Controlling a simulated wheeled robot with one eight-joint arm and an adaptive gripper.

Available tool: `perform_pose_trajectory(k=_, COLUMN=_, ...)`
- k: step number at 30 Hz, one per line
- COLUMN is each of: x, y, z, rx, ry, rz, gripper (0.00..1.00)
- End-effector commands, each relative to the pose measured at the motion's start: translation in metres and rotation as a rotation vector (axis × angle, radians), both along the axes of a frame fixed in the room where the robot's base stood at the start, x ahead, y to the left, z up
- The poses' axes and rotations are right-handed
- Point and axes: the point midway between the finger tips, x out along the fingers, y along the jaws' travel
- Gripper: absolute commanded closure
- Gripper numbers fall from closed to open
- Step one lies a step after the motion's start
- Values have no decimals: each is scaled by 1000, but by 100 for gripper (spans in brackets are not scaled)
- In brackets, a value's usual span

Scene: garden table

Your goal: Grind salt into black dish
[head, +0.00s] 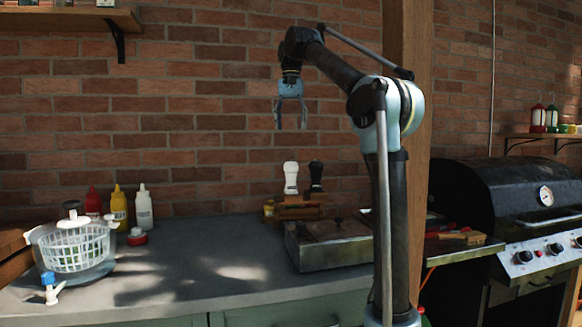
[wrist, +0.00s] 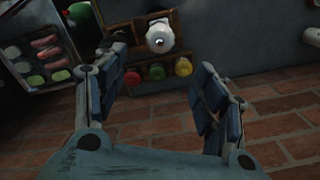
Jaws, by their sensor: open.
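A white grinder (head: 291,178) stands upright in a wooden rack at the back of the counter, against the brick wall. A black grinder (head: 316,176) stands just right of it. My gripper (head: 290,124) is open and empty, pointing down high above the white grinder, apart from it. In the wrist view, the white grinder's top (wrist: 160,38) shows between and beyond the spread fingers (wrist: 162,62). I cannot make out a black dish in either view.
The wooden rack (wrist: 158,72) also holds red, yellow and green-capped jars. Sauce bottles (head: 119,205) and a salad spinner (head: 75,248) stand left. The middle counter (head: 205,265) is clear.

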Motion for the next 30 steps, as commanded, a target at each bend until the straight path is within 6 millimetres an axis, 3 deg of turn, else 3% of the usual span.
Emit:
perform_pose_trajectory(k=21, x=-1, y=0, z=26, rx=-2, ry=0, rz=-1293, gripper=36)
perform_pose_trajectory(k=30, x=-1, y=0, z=28, rx=-2, ry=0, rz=-1503, gripper=36)
